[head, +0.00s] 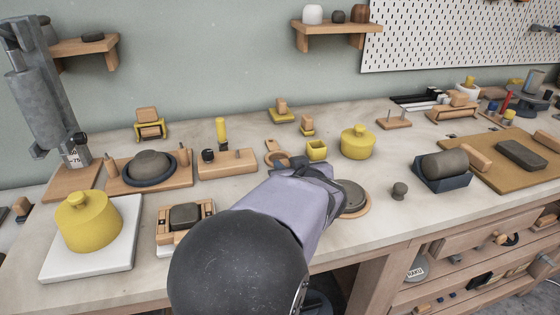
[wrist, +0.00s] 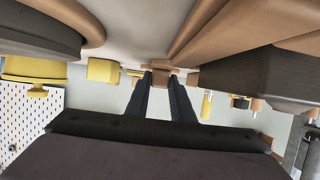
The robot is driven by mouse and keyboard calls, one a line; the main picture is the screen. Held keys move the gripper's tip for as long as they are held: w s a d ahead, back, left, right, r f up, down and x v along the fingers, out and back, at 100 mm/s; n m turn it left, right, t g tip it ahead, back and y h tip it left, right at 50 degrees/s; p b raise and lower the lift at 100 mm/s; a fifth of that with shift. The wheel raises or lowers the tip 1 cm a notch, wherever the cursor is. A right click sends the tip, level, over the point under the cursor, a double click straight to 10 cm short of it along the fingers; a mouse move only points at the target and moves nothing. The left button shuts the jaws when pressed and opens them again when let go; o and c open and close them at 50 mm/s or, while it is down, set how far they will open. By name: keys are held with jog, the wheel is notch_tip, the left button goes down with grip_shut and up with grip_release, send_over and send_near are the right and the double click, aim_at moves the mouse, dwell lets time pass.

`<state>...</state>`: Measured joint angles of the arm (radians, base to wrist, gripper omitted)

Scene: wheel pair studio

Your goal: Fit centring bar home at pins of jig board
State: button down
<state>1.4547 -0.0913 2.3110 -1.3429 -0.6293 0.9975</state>
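My gripper (wrist: 160,82) reaches low over the bench; in the head view my own arm hides most of it. In the wrist view, which is upside down, its two dark fingers stand apart with a small wooden piece (wrist: 161,71) showing between or just beyond the tips. I cannot tell whether they touch it. In the head view a wooden piece with a ring-shaped end (head: 277,150) lies just past the gripper; I cannot tell whether it is the centring bar. A small wooden board with two upright pins (head: 393,122) stands at the back right, possibly the jig board.
A round grey disc on a wooden base (head: 352,197) is close right of my gripper, and a wooden frame with a dark block (head: 185,215) is to its left.

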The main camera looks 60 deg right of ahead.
notch_tip(320, 180, up, 10)
jog(key=p, duration=0.6)
dwell(1.0)
jog(key=c, duration=2.3)
grip_release()
grip_shut()
